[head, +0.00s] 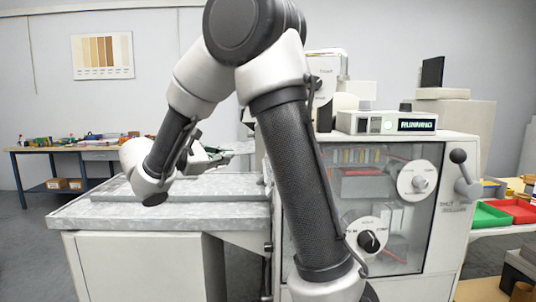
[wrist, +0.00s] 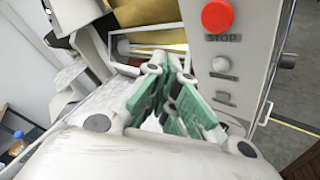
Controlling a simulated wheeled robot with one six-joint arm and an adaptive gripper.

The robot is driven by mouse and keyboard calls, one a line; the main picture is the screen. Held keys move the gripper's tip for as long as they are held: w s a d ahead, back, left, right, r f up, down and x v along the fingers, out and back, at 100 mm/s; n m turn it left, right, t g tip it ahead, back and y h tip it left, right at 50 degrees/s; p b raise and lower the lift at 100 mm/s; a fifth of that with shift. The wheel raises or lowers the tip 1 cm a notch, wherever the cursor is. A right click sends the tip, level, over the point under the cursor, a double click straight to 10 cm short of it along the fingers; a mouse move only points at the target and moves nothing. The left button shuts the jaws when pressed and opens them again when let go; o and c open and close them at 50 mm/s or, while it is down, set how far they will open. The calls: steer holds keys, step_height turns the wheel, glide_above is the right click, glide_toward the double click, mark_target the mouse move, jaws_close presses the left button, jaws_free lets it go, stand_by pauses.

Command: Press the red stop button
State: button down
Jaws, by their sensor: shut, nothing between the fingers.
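The red stop button (wrist: 217,16) is a round red cap at the top of the wrist view, on a pale grey panel (wrist: 246,62) with the word STOP under it. It is not visible in the head view. My gripper (wrist: 172,64) has green-padded fingers, shut and empty, with the tips to the left of and below the button in the picture and apart from it. In the head view my gripper (head: 210,157) is partly hidden by my arm, above the grey bench top.
A grey knob (wrist: 221,64) and a small switch (wrist: 224,99) sit below the button. The head view shows a machine with a lit RUNNING display (head: 416,124), a clear door, dials and a lever (head: 465,178). The bench top (head: 170,213) is largely bare.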

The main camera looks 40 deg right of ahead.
steer(key=s+d, duration=0.4)
steer(key=d, duration=0.2)
steer(key=shift+s+d, duration=0.3)
steer(key=shift+d, duration=0.1)
steer(key=shift+d, duration=0.1)
stand_by(1.1)
steer(key=shift+s+d, duration=0.2)
steer(key=shift+s, duration=0.05)
steer(key=shift+s+d, duration=0.2)
steer(key=shift+d, duration=0.15)
stand_by(0.7)
stand_by(0.3)
steer(key=shift+w+a, duration=0.45)
steer(key=shift+a, duration=0.2)
steer(key=shift+w+a, duration=0.7)
steer(key=shift+a, duration=0.35)
steer(key=shift+w+a, duration=0.7)
steer(key=shift+a, duration=0.35)
